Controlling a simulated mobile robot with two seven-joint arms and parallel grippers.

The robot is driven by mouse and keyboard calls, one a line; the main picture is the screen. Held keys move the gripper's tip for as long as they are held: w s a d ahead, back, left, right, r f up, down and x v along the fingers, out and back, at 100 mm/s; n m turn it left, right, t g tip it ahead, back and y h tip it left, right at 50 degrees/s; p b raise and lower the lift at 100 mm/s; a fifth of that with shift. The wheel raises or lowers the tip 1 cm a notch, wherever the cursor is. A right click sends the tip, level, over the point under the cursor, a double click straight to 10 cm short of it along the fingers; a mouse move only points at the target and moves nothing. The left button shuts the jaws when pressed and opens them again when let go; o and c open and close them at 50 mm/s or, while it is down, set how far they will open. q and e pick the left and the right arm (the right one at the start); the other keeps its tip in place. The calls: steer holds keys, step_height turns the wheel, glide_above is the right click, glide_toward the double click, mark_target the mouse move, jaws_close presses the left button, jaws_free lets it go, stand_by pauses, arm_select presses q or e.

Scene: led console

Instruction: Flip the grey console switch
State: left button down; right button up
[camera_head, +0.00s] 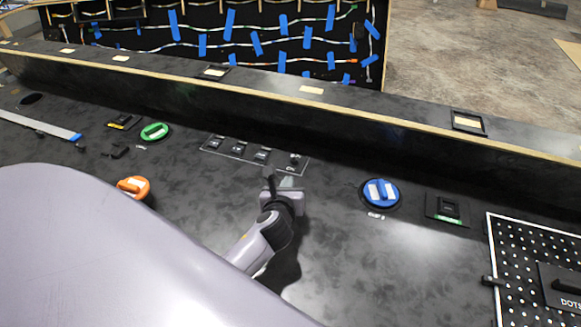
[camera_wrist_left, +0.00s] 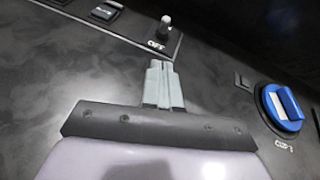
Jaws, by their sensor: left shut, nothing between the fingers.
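The grey console switch (camera_wrist_left: 166,24) is a small toggle with a pale tip on a black panel, with white lettering below it. It also shows small in the head view (camera_head: 295,160), at the right end of a row of controls. My left gripper (camera_wrist_left: 160,66) is shut and empty. In the wrist view its fingertips lie just below the switch's lettering, seemingly apart from the toggle. In the head view the left gripper (camera_head: 288,182) is low over the console, just in front of the switch. My right gripper is not in view.
A blue knob (camera_head: 380,193) is right of the switch, with a black rocker (camera_head: 449,209) beyond it. A green knob (camera_head: 154,131) and an orange knob (camera_head: 134,187) are to the left. A raised black ledge (camera_head: 330,112) runs behind the controls. A perforated board (camera_head: 520,250) is at far right.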

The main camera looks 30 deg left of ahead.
mark_target(293, 160)
arm_select(q)
steer(key=shift+w+a+r, duration=0.1)
steer(key=shift+w+a, duration=0.35)
steer(key=shift+w, duration=0.4)
steer(key=shift+w+a+r, duration=0.15)
steer(key=shift+w+a, duration=0.35)
steer(key=shift+w, duration=0.4)
steer(key=shift+w+a+r, duration=0.1)
steer(key=shift+w+a, duration=0.35)
steer(key=shift+w, duration=0.4)
